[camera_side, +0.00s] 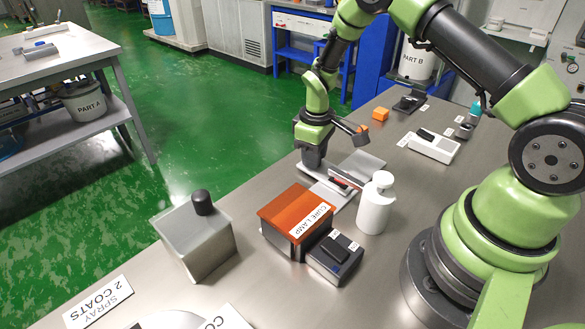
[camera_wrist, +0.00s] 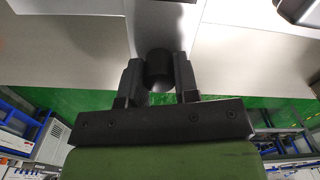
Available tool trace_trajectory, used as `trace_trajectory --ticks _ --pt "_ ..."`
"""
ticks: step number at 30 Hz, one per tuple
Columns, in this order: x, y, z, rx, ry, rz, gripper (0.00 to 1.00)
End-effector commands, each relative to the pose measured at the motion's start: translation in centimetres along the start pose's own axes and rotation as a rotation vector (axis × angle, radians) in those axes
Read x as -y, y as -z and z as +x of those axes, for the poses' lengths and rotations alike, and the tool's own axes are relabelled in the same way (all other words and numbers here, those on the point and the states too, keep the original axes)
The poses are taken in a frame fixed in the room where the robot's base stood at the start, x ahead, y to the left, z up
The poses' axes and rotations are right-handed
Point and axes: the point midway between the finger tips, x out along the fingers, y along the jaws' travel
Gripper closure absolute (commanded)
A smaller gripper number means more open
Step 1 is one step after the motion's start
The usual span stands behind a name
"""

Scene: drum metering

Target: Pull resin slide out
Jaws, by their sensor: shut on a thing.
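In the wrist view, a black round knob (camera_wrist: 159,68) sits between the two dark fingers of my gripper (camera_wrist: 158,84), which is shut on it. A flat grey metal surface (camera_wrist: 165,14) lies just beyond the knob; I take the knob to be the resin slide's handle. In the side view, my gripper (camera_side: 313,166) is low over the bench, at the far-left end of a flat pale metal assembly (camera_side: 325,196). The knob is hidden there by the gripper. How far the slide is out cannot be told.
An orange-topped cure lamp box (camera_side: 294,212), a black switch box (camera_side: 337,257) and a white bottle (camera_side: 375,208) stand close in front of my gripper. A metal can with a black knob (camera_side: 193,240) stands at front left. A white device (camera_side: 433,147) and an orange cube (camera_side: 380,114) are farther back.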

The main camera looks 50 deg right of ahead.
Motion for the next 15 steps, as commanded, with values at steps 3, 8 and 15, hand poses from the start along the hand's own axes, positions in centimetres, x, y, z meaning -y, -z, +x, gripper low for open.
trace_trajectory --ticks 3,8,15 --pt "-2.2 -0.7 0.0 0.001 0.0 0.005 1.0" --pt "-4.2 -1.2 0.1 0.002 0.0 0.002 1.0" --pt "-5.5 -1.5 0.0 0.002 0.0 -0.002 1.0"
